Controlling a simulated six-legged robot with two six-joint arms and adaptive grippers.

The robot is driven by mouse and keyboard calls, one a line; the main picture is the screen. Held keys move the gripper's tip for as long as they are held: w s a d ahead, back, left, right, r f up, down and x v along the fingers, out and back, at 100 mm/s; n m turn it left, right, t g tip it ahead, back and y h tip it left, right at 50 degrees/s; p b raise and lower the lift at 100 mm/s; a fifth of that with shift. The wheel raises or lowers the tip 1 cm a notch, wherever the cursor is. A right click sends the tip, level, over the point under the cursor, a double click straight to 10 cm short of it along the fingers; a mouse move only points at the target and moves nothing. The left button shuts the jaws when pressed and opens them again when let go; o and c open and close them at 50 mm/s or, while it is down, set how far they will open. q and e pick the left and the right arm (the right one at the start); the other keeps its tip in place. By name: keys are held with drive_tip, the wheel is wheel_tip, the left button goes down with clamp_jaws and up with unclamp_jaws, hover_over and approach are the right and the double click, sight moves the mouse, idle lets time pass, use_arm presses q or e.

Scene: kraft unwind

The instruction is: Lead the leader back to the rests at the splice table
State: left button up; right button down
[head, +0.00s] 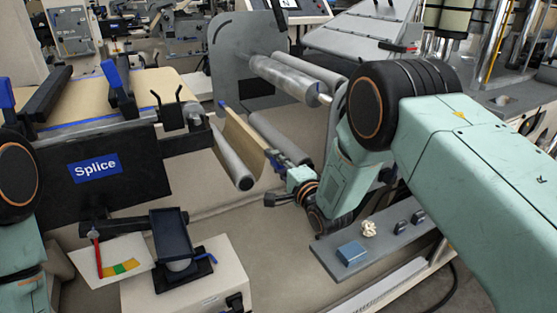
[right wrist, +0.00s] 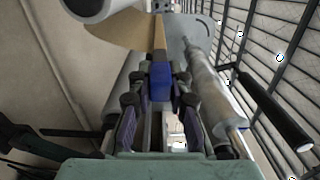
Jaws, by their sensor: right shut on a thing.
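The leader is a tan kraft sheet (head: 240,140) hanging in a curve from a wooden bar with blue ends, beside grey rollers. My right gripper (head: 277,161) is at the near end of this bar. In the right wrist view my gripper (right wrist: 160,95) is shut on the bar's blue end (right wrist: 161,80), with the wooden bar (right wrist: 159,38) and kraft sheet (right wrist: 122,30) beyond. The splice table (head: 98,166), with its blue "Splice" sign, stands at left with kraft on top. A dark forked post (head: 168,115), perhaps a rest, stands at its right end. My left gripper is out of view.
Metal rollers (head: 290,77) and a grey side plate (head: 232,60) stand behind the bar. A grey shelf (head: 385,246) at right holds small items.

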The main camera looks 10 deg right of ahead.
wheel_tip(320, 180, down, 10)
drive_tip(key=b, duration=0.6)
drive_tip(key=shift+r, duration=0.25)
drive_tip(key=shift+b, duration=0.3)
drive_tip(key=a+f+b, duration=0.1)
drive_tip(key=f+b, duration=0.1)
drive_tip(key=f, duration=0.1)
drive_tip(key=a+f+b, duration=0.1)
drive_tip(key=shift+s+a+f, duration=0.15)
drive_tip(key=shift+a+f, duration=0.15)
drive_tip(key=s+a+p, duration=0.2)
drive_tip(key=a, duration=0.6)
drive_tip(key=shift+s, duration=0.15)
idle(0.3)
drive_tip(key=shift+a+r, duration=0.1)
